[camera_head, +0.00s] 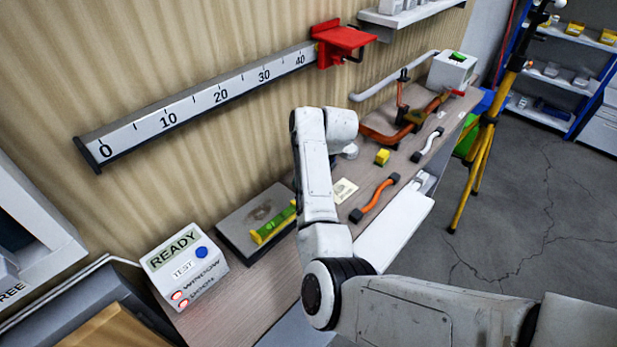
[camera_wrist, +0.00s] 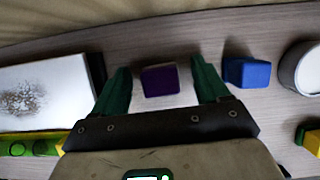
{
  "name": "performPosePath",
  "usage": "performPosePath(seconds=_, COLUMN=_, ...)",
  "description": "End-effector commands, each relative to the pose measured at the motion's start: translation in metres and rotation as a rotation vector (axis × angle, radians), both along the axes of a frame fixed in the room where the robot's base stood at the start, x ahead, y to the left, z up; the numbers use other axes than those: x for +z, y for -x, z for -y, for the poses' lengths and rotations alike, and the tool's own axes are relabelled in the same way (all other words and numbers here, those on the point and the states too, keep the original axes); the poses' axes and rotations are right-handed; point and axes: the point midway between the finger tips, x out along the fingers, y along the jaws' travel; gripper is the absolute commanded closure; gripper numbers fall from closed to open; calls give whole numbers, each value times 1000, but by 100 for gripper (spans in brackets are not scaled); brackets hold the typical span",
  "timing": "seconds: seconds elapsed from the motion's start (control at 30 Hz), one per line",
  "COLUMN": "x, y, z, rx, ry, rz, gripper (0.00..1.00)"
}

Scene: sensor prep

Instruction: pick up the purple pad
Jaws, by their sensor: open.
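The purple pad (camera_wrist: 160,80) shows in the wrist view as a small dark purple block on the wooden bench. My gripper (camera_wrist: 161,84) is open, with one green finger to the left of the pad and one to the right. Gaps show between the pad and both fingers, so neither finger appears to touch it. I cannot tell the height of the fingertips above the bench. In the head view my arm hides the pad and the gripper.
A blue block (camera_wrist: 247,72) sits close beside the right finger. A round white cup (camera_wrist: 301,68) stands farther right. A dark-edged plate (camera_wrist: 45,85) lies left, with a green and yellow level (camera_wrist: 35,146). The READY box (camera_head: 185,262) stands at the bench's near end.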

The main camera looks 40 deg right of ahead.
Motion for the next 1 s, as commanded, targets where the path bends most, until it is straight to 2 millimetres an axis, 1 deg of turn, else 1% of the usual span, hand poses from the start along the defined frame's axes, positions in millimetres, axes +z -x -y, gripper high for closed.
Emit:
performPosePath(seconds=0.13, x=0, y=0, z=0, rx=0, ry=0, rz=0, gripper=26)
performPosePath(seconds=0.73, x=0, y=0, z=0, rx=0, ry=0, rz=0, gripper=84)
performPosePath(seconds=1.0, x=1, y=0, z=0, rx=0, ry=0, rz=0, gripper=85)
